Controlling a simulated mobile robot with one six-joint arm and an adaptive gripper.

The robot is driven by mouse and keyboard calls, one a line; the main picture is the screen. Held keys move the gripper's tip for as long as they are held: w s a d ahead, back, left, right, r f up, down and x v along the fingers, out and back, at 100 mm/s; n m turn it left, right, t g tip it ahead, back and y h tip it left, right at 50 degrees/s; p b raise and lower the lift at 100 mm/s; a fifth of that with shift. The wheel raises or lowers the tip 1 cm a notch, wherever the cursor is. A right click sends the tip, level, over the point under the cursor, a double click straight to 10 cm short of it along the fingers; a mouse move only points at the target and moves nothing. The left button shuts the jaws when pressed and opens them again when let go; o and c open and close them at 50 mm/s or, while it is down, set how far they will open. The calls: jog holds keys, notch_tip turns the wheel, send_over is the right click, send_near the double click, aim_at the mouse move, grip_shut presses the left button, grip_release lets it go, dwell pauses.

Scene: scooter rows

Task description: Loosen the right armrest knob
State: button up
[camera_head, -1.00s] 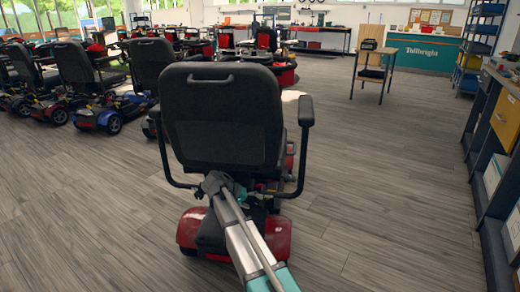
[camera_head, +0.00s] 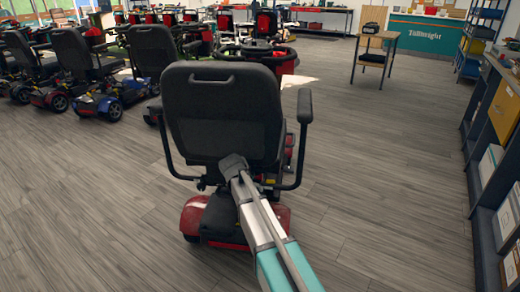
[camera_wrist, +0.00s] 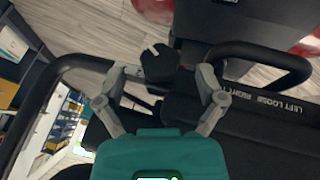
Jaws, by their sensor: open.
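The scooter (camera_head: 222,110) stands in front of me, seen from behind. Its right armrest (camera_head: 305,106) rises beside the black seat back on a bent black tube. In the wrist view, a black armrest knob (camera_wrist: 157,64) with a white mark sits at the end of a black tube (camera_wrist: 62,72). My gripper (camera_wrist: 165,74) is open, with one finger to each side of the knob. The knob lies just beyond the fingertips, and I cannot tell whether they touch it.
A black bar with white lettering (camera_wrist: 270,97), reading partly "LEFT LOOSE RIGHT", lies right of the knob. A looped black tube (camera_wrist: 262,55) is near the right finger. Shelving (camera_head: 495,140) lines the right side. Other scooters (camera_head: 85,75) stand left. Floor between is clear.

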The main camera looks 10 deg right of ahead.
jog(key=p+v, duration=1)
jog(key=v, duration=0.2)
jog(key=s+d+r+y+p, duration=0.1)
jog(key=s+d+r+p, duration=0.1)
jog(key=s+r+p, duration=0.3)
jog(key=s+d+r+n+g+y+p, duration=0.1)
jog(key=s+d+r+p, duration=0.2)
jog(key=s+r+p, duration=0.3)
notch_tip(320, 180, up, 4)
jog(key=p, duration=0.5)
jog(key=shift+n+g+p, duration=0.3)
jog(key=shift+f, duration=0.15)
dwell(0.5)
jog(key=w+f+m+t+b, duration=0.1)
jog(key=w+f+b, duration=0.4)
jog(key=f+b, duration=0.2)
jog(key=w+f+m+t+y+b, duration=0.1)
jog(key=w+f+t+b, duration=0.1)
jog(key=w+f+b, duration=0.3)
jog(key=shift+a+f+b, duration=0.35)
jog(key=shift+f+b, duration=0.9)
jog(key=shift+b, duration=0.55)
jog(key=shift+f, duration=0.15)
